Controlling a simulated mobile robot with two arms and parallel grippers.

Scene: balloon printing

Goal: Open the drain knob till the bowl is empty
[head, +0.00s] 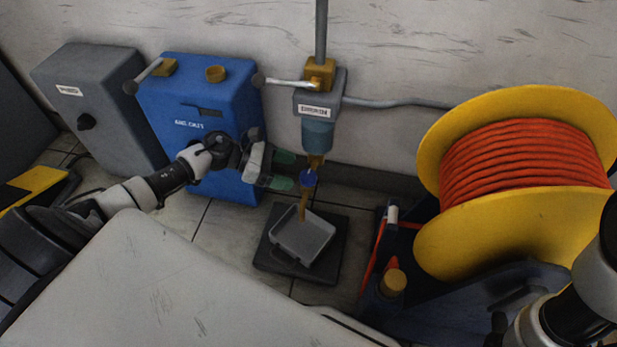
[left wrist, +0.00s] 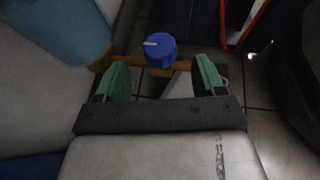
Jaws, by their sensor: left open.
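The blue drain knob (head: 309,177) sits on the brass drain fitting below the filter's blue-grey bowl (head: 318,134). In the left wrist view the knob (left wrist: 160,50) has a pale pointer line facing left, and the bowl (left wrist: 62,32) is at upper left. Whether liquid is in the bowl I cannot tell. My left gripper (head: 284,170) is open, with green fingertips just left of the knob. In its wrist view the gripper (left wrist: 163,75) has the knob centred ahead, beyond and between the fingertips, apparently untouched. My right gripper is out of view; only part of that arm shows.
A grey tray (head: 322,238) stands on a dark base (head: 268,258) below the drain. A blue box (head: 225,90) and a grey box (head: 105,85) are at left. A yellow reel (head: 475,235) with red hose stands at right. A pale panel (head: 170,280) fills the front.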

